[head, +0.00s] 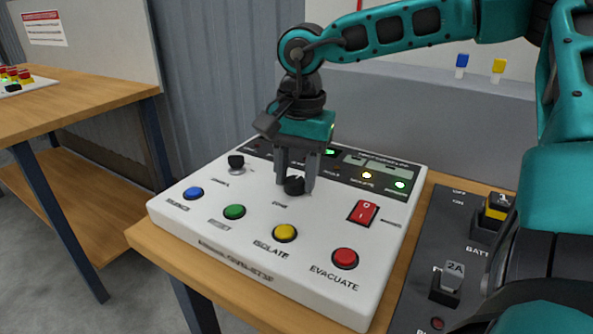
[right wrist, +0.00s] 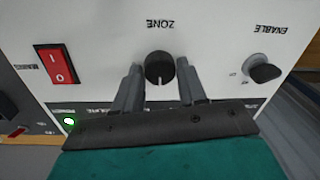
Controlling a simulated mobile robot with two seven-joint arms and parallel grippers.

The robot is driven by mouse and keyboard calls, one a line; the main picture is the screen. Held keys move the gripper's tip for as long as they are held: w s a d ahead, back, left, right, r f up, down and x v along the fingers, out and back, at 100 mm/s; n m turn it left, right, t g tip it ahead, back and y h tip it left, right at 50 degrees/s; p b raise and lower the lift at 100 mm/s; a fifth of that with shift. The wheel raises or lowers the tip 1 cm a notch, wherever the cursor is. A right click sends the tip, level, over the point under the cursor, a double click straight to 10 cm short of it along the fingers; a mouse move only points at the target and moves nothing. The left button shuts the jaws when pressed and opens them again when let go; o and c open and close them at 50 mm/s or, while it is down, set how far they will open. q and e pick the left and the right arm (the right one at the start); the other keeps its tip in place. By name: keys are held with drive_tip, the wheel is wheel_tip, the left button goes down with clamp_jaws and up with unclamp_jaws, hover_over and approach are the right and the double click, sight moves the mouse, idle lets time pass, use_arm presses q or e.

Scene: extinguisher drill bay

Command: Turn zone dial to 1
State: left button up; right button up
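The zone dial (head: 294,186) is a round black knob on the white control panel (head: 190,222), above the word ZONE. In the right wrist view, the dial (right wrist: 160,69) stands between the two fingers, with a narrow gap visible on each side. A faint pale mark shows on the dial's face, towards the gripper. My right gripper (head: 296,183) points down at the panel with its fingers spread around the dial; it also shows in the right wrist view (right wrist: 159,70). Any position numbers around the dial are hidden or too small to read. My left gripper is out of view.
A black ENABLE knob (head: 236,161) sits left of the dial, a red rocker switch (head: 363,212) right. Blue, green, yellow and red buttons (head: 345,258) line the front. Lit indicators (head: 367,175) are behind. A dark battery panel (head: 455,240) stands at right.

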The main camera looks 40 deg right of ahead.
sight(300, 180)
drive_tip(key=o, duration=0.3)
drive_tip(key=shift+o, duration=0.2)
wheel_tip(300, 180, up, 13)
drive_tip(key=p, duration=0.2)
drive_tip(key=shift+s+d+p, duration=0.15)
drive_tip(key=shift+s+p, duration=0.15)
drive_tip(key=shift+s, duration=0.05)
drive_tip(key=shift+f, duration=0.1)
